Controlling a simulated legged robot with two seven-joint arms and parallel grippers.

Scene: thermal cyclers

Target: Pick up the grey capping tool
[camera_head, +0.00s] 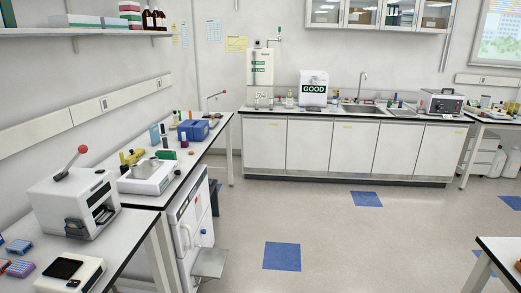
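I cannot make out a grey capping tool for certain in the head view. Several small items on the left bench (135,208) are too small to tell apart. Neither of my grippers is in view.
The left bench holds a white machine with a red-knobbed lever (55,200), a small white device with a black top (72,268), a balance (152,176) and a blue box (193,130). A grey flat-topped piece (209,262) juts out below. The middle floor (340,235) is clear; another table (505,250) stands lower right.

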